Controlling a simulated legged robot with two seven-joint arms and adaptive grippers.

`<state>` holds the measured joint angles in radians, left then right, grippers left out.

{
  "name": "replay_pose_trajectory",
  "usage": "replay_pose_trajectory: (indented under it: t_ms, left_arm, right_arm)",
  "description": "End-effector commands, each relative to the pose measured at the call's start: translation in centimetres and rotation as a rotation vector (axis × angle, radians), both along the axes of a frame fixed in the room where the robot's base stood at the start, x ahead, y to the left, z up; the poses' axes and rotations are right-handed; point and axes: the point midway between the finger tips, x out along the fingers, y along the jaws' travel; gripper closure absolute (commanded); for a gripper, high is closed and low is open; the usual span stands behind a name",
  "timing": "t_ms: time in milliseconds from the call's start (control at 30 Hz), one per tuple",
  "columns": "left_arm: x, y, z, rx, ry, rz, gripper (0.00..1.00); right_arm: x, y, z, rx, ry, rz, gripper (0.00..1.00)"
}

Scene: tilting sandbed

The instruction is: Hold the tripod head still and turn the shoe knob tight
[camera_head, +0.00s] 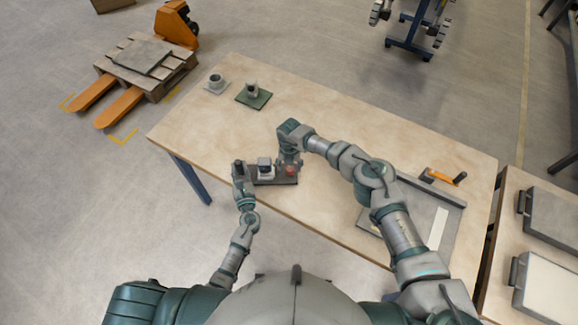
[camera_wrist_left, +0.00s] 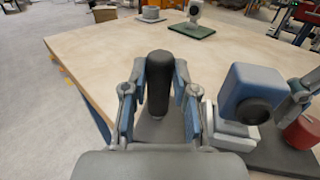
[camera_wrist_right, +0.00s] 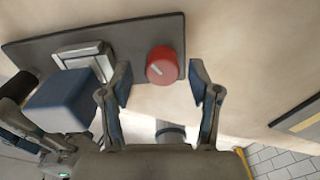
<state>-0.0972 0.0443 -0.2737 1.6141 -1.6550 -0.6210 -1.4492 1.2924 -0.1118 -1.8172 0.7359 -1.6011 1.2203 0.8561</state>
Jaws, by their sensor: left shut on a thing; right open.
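The tripod head is a dark plate (camera_head: 268,183) near the table's front edge. It carries a black upright handle (camera_wrist_left: 159,80), a pale shoe clamp (camera_wrist_right: 88,58) with a blue-grey boxy block (camera_wrist_left: 252,88) on it, and a red round knob (camera_wrist_right: 162,65) with a white mark. My left gripper (camera_wrist_left: 160,108) is shut on the black handle, one finger on each side. My right gripper (camera_wrist_right: 160,76) is open and empty. Its fingertips are on either side of the red knob in the right wrist view; contact cannot be told. In the head view my right gripper partly hides the plate's far side.
A grey tray (camera_head: 440,215) and an orange-handled tool (camera_head: 443,176) lie at the right. The table's middle (camera_head: 330,115) is clear.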

Motion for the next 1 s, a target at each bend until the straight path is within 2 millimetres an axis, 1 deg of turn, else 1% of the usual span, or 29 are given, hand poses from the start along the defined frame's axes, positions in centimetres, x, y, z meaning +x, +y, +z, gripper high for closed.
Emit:
replay_pose_trajectory:
  t_ms: [167,300,400,500,600,700,1000]
  left_arm:
    - [0.0,0.1,0.1,0.001,-0.002,0.001,1.0]
    - [0.0,0.1,0.1,0.001,-0.002,0.002,1.0]
    - [0.0,0.1,0.1,0.001,-0.002,0.002,1.0]
    - [0.0,0.1,0.1,0.0,-0.002,0.002,1.0]
    - [0.0,0.1,0.1,0.0,-0.002,0.002,1.0]
    - [0.0,0.1,0.1,0.0,-0.002,0.002,1.0]
    - [0.0,0.1,0.1,0.0,-0.002,0.002,1.0]
  right_arm:
    - [0.2,0.0,3.4,0.001,-0.003,0.002,0.38]
    - [0.2,0.0,6.6,0.001,-0.002,0.003,0.38]
    - [0.2,0.1,8.6,0.0,-0.001,0.001,0.38]
    - [0.2,0.1,10.0,0.001,0.0,0.001,0.38]
    - [0.2,0.1,10.8,0.001,0.001,0.002,0.38]
    - [0.2,0.2,11.2,0.001,0.001,0.001,0.38]
    - [0.2,0.1,11.2,0.0,0.002,0.001,0.38]
